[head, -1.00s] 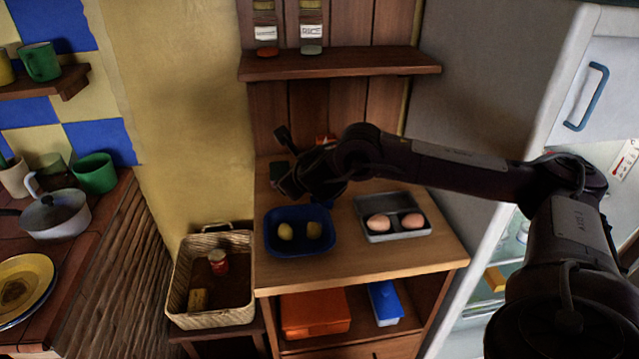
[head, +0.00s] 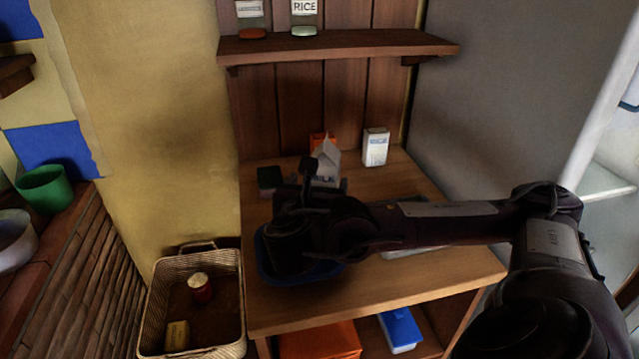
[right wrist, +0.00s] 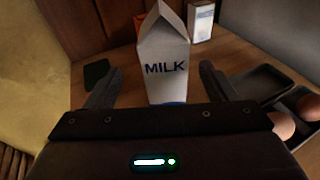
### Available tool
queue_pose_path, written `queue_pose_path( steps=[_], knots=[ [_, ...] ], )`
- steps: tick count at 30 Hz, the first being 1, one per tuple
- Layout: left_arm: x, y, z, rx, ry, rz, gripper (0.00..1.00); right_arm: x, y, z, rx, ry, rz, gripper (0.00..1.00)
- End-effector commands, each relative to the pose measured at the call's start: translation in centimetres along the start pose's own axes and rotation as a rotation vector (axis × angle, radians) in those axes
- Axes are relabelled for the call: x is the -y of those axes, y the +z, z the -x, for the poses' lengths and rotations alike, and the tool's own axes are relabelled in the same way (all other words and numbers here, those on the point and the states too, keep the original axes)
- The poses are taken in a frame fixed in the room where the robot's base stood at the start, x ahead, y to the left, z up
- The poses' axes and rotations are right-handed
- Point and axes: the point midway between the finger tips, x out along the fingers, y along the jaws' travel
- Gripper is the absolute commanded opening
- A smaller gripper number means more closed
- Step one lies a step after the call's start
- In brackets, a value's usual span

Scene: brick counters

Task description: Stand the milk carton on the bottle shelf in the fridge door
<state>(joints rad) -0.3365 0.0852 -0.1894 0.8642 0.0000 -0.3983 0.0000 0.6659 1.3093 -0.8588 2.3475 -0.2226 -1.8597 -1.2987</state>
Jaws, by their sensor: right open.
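The milk carton (head: 327,160) is white with a gabled top and blue lettering. It stands upright on the wooden counter, and its lower part is hidden behind my right gripper in the head view. In the right wrist view the carton (right wrist: 165,62) is straight ahead, with the open fingers of my right gripper (right wrist: 160,88) to its left and right. The right gripper (head: 318,188) also shows in the head view, in front of the carton. The fridge (head: 606,165) is at the far right, with a lit interior shelf showing; its door shelf is not seen. My left gripper is out of view.
A smaller white carton (head: 376,147) and an orange box (head: 318,139) stand behind. A dark green item (head: 270,179) lies left. A wall shelf (head: 340,45) is above; a basket (head: 237,290) is lower left.

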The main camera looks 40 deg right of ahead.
Motion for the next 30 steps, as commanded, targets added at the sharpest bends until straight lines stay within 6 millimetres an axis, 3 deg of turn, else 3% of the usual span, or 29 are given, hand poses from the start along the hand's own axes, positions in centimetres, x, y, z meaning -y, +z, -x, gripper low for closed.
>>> queue_pose_path(
  steps=[15, 24, 30],
  knots=[
    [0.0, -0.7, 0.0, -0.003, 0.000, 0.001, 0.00, 0.3, 0.1, -6.7, 0.002, -0.001, 0.002, 0.78],
    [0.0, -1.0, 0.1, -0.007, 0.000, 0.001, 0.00, 0.3, 0.1, -7.2, 0.001, 0.001, 0.003, 0.78],
    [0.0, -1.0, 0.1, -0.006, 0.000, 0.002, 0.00, 0.3, 0.1, -7.2, 0.000, 0.001, 0.003, 0.53]
  ],
)
